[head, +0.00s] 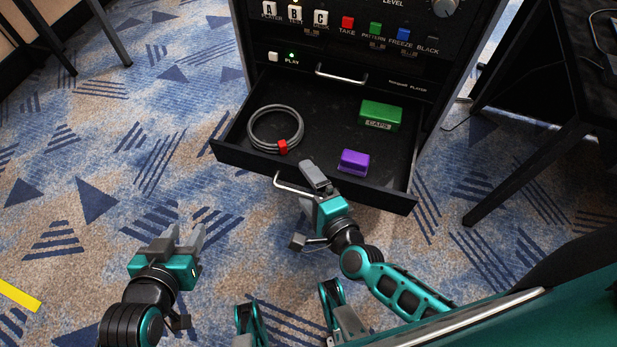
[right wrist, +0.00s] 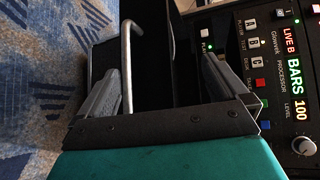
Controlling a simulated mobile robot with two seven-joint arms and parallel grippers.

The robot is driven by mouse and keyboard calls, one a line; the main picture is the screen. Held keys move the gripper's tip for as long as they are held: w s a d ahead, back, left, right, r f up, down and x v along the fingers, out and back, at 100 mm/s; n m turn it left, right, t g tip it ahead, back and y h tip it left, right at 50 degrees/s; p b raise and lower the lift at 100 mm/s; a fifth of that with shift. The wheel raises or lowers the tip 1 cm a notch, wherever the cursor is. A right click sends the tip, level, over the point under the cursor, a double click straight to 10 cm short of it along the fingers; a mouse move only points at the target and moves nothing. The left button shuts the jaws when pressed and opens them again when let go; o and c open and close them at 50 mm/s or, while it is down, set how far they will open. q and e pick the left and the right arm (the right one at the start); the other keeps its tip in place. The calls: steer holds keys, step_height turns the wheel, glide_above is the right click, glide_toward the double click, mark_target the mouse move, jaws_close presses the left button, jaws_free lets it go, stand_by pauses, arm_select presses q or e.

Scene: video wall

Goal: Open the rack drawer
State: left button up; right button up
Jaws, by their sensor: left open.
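The black rack drawer (head: 330,178) is pulled out from the rack in the head view, its inside exposed. Its metal bar handle (head: 293,190) is on the drawer front and also shows in the right wrist view (right wrist: 129,75). My right gripper (head: 312,180) is at the drawer front by the handle. In the right wrist view its fingers (right wrist: 165,85) are spread wide, with the handle bar between them, nearer the left finger. My left gripper (head: 182,238) is open and empty above the carpet, left of the drawer.
In the drawer lie a grey cable coil (head: 275,109) with a red tie, a green box (head: 380,115) labelled CAPS and a purple block (head: 354,162). Rack panels with buttons (head: 347,24) and another handle (head: 341,76) are above. A black table (head: 530,95) stands right.

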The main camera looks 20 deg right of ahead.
step_height(320, 180, up, 8)
steer(key=w+t+p, duration=0.1)
steer(key=w+p, duration=0.1)
steer(key=shift+d+f, duration=0.15)
steer(key=shift+d, duration=0.1)
steer(key=shift+s+d+r+p, duration=0.1)
steer(key=shift+r+p, duration=0.7)
steer(key=shift+p, duration=0.05)
steer(key=c, duration=0.7)
arm_select(q)
step_height(320, 180, up, 8)
steer(key=s+a+y+p, duration=0.1)
steer(key=a+p, duration=0.1)
steer(key=p, duration=0.4)
steer(key=shift+s+a+p, duration=0.35)
steer(key=shift+a+p, duration=0.05)
arm_select(e)
step_height(320, 180, up, 6)
steer(key=shift+s+r, duration=0.25)
steer(key=shift+s, duration=0.05)
arm_select(q)
steer(key=shift+d, duration=0.1)
arm_select(e)
steer(key=shift+a, duration=0.2)
